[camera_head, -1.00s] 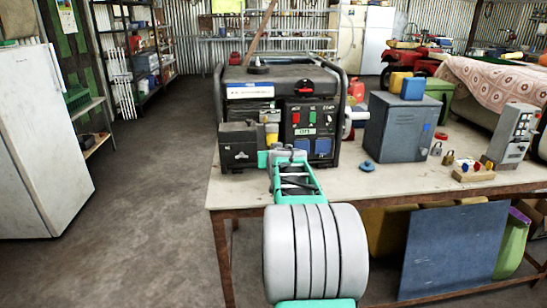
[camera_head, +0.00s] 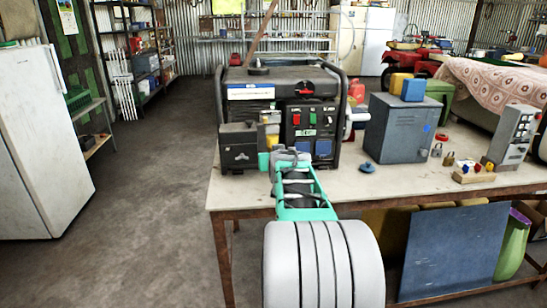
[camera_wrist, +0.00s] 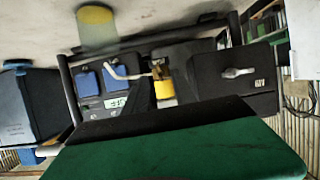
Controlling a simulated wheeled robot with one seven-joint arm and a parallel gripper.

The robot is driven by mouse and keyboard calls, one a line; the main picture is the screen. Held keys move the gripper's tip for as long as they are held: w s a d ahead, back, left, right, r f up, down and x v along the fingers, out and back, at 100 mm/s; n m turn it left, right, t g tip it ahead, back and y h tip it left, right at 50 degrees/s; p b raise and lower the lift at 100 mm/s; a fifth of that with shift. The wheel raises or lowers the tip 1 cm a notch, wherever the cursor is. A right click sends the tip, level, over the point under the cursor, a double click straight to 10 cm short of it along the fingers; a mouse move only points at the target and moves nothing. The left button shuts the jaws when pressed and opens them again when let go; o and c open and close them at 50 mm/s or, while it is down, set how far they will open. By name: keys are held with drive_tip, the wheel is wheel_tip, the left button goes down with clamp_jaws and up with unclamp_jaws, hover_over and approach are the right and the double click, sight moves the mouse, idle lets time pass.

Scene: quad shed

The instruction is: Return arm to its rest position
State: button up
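My arm reaches from the bottom of the head view toward the generator (camera_head: 270,85) on the workbench. Its grey and green end, my gripper (camera_head: 285,158), is in front of the generator's lower front. The fingertips are not clear there, so I cannot tell whether they are open or shut. The wrist view shows a large dark and green part across the bottom. Beyond it are the generator's blue sockets (camera_wrist: 88,82), a yellow padlock-like piece (camera_wrist: 164,90) and a dark grey box with a handle (camera_wrist: 240,85).
The workbench (camera_head: 375,192) holds a grey cabinet (camera_head: 397,128) right of the generator, with padlocks and a control box (camera_head: 512,135) farther right. A blue panel (camera_head: 452,250) leans below. A white fridge (camera_head: 38,140) stands at left. The floor (camera_head: 150,200) between is open.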

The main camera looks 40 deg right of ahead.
drive_tip(key=v, duration=0.4)
drive_tip(key=s+a+r+n+g+y+p, duration=0.1)
drive_tip(key=s+a+n+g+y+p, duration=0.3)
drive_tip(key=a, duration=0.7)
drive_tip(key=a+r+t+y+p, duration=0.1)
drive_tip(key=a+p, duration=0.5)
drive_tip(key=a, duration=0.6)
drive_tip(key=s+a+f+n+g+y+p, duration=0.2)
drive_tip(key=s+a+g+p, duration=0.3)
drive_tip(key=s+a, duration=0.9)
drive_tip(key=shift+s+n+y+p, duration=0.45)
drive_tip(key=shift+s+p, duration=0.25)
drive_tip(key=shift+p, duration=0.25)
